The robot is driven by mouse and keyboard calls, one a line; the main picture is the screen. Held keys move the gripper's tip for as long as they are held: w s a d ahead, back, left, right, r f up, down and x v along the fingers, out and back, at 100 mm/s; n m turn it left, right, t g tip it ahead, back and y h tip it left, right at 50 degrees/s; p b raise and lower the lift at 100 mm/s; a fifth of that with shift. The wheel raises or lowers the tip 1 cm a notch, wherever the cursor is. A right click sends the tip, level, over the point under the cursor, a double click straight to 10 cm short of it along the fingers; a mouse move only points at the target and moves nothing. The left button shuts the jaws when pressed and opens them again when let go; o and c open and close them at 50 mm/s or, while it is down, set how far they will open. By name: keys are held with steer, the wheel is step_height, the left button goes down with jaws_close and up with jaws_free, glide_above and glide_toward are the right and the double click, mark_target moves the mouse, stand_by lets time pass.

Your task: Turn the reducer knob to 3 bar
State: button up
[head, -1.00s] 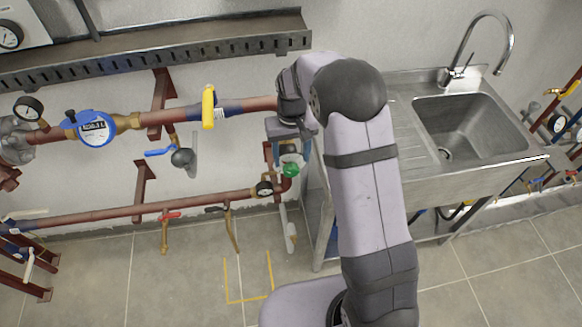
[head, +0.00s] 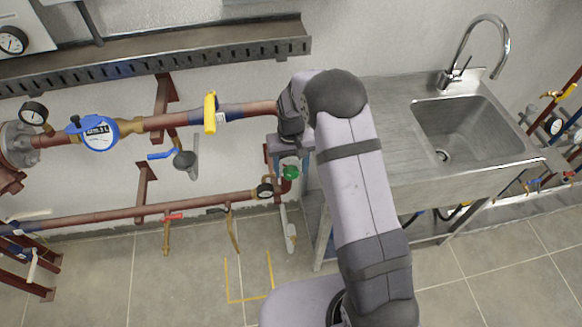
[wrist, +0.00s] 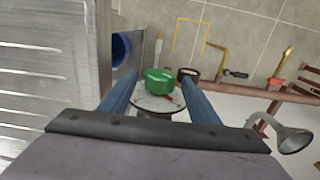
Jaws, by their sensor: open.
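The green reducer knob (head: 290,173) sits on the lower pipework, left of the sink unit. In the wrist view the green knob (wrist: 160,80) shows between the blue fingers of my gripper (wrist: 163,76), nearer the right finger's side of the gap at its tip. My gripper (head: 287,158) is open, with one finger on each side of the knob; I cannot tell whether either touches it. A pale round scale plate (wrist: 148,99) with a red mark lies by the knob; its figures are too small to read.
A steel sink unit (head: 398,123) stands close to the right of my arm. An upper red pipe (head: 172,121) carries a yellow-handled valve (head: 210,113) and a blue meter (head: 99,133). A red-handled tap (head: 168,217) hangs from the lower pipe (head: 110,214). Floor in front is clear.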

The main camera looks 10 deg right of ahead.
steer(key=shift+f, duration=0.45)
steer(key=c, duration=1.1)
steer(key=shift+o, duration=0.2)
steer(key=shift+d+y, duration=0.1)
steer(key=shift+y, duration=0.2)
